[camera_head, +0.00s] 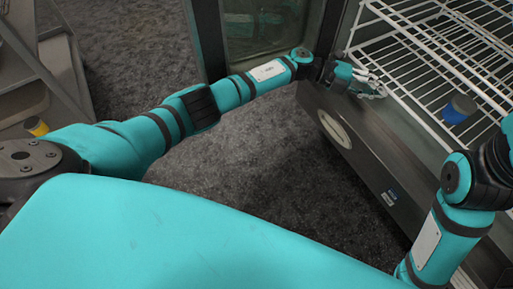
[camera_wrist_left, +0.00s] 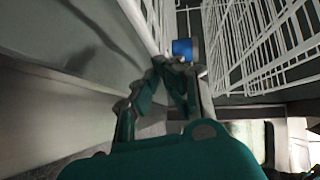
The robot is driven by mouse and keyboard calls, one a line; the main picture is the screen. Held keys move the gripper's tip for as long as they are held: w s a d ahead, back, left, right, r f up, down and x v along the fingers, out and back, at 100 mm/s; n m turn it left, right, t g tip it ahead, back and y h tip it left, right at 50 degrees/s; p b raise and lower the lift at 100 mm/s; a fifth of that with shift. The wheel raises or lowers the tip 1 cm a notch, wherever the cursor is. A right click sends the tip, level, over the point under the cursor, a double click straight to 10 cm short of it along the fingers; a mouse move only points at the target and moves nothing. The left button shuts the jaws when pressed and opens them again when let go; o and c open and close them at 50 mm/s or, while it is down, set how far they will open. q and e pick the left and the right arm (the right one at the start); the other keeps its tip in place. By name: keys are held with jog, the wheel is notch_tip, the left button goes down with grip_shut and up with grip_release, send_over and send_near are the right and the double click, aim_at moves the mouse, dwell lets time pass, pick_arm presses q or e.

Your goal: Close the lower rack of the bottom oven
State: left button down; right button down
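A white wire rack (camera_head: 415,65) is in the oven opening at the upper right of the head view. White rack wires (camera_wrist_left: 265,50) also fill the upper right of the left wrist view. My left gripper (camera_head: 372,84) is at the oven's front edge, beside the rack's left side. In the left wrist view its fingers (camera_wrist_left: 176,72) are close to the rack wires. I cannot tell whether they touch a wire or how far apart they are. My right arm enters at the right, with its gripper out of view.
The dark oven front panel (camera_head: 345,137) has an oval plate. An open glass door (camera_head: 262,25) stands left of the opening. A blue cylinder (camera_head: 459,109) is among the rack wires. A metal shelf (camera_head: 35,75) stands at far left. Grey floor between is clear.

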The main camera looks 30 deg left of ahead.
pick_arm(q)
jog(key=shift+w+a, duration=0.15)
jog(key=shift+w, duration=0.05)
